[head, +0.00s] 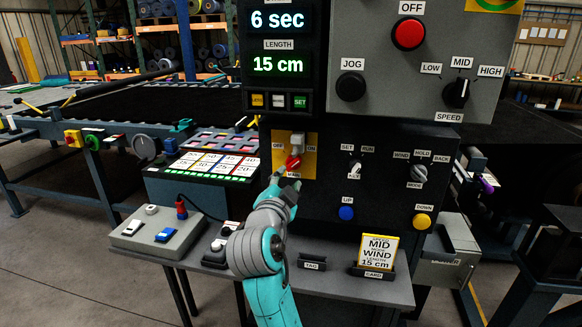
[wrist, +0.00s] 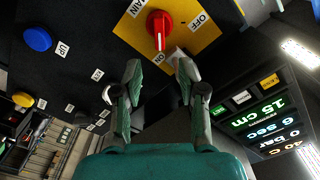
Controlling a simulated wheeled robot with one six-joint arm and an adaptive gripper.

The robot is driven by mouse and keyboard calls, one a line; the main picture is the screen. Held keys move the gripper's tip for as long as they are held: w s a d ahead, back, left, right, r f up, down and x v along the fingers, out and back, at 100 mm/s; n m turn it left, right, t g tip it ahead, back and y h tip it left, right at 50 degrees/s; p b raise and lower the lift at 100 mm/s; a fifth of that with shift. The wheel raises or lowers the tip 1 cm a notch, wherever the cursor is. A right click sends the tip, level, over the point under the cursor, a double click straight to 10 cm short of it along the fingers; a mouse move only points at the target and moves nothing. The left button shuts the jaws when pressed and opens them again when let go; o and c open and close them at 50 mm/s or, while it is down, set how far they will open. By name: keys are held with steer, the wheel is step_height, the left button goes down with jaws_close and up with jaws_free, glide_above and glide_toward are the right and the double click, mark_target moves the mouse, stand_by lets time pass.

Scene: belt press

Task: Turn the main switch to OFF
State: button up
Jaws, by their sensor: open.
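My gripper (head: 285,183) is open and empty, just below the knob in the head view. In the wrist view its fingertips (wrist: 159,66) are apart and clear of the knob.
A blue UP button (head: 347,213) and a SET/RUN selector (head: 355,166) are right of the switch. A shelf (head: 330,283) with a card holder (head: 372,269) juts out below. A grey box with switches (head: 158,235) stands at left. The red OFF button (head: 408,34) is higher up.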

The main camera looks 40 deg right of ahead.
mark_target(295, 164)
steer(key=x, duration=0.8)
steer(key=shift+w+d, duration=0.15)
steer(key=shift+c, duration=0.3)
jaws_close()
